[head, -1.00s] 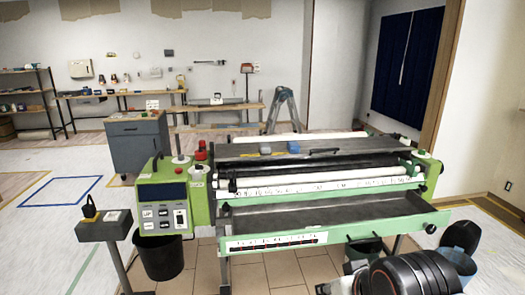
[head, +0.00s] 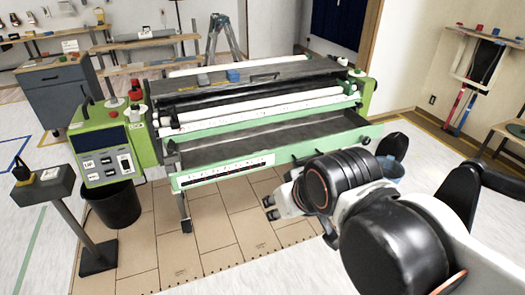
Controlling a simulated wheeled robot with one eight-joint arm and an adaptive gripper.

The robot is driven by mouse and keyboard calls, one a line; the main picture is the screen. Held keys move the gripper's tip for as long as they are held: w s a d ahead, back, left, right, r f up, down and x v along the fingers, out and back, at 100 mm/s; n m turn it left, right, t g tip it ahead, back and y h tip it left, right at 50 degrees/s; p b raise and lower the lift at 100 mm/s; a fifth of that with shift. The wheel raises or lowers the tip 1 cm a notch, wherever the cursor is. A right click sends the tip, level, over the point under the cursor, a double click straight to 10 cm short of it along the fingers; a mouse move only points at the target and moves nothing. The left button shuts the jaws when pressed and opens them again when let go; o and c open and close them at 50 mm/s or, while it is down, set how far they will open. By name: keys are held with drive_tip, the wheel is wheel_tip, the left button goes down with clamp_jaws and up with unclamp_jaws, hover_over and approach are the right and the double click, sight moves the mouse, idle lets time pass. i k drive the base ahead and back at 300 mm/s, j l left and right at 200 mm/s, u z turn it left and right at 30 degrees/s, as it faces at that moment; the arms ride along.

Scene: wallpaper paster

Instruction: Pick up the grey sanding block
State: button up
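A small grey block (head: 203,79), which looks like the sanding block, lies on the dark top of the green and white pasting machine (head: 222,184). A blue block (head: 233,75) lies just to its right, apart from it. My gripper (head: 269,207) is in front of the machine, low and to the right of the grey block and well apart from it. Its fingertips point left. They are too small to tell how far apart they are, and I see nothing held.
A long dark tray (head: 270,139) sticks out along the machine's front. A black bin (head: 115,204) and a grey pedestal (head: 44,186) stand at left. A stepladder (head: 219,38) is behind. The tiled floor in front is clear.

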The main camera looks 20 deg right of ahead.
sight(202, 80)
drive_tip(key=i+z, duration=0.1)
drive_tip(key=i, duration=0.45)
drive_tip(key=i+j+z, duration=0.1)
drive_tip(key=i, duration=0.5)
drive_tip(key=i+j+z, duration=0.1)
drive_tip(key=i, duration=0.45)
drive_tip(key=i+j+z, duration=0.1)
drive_tip(key=i, duration=0.45)
drive_tip(key=j, duration=0.15)
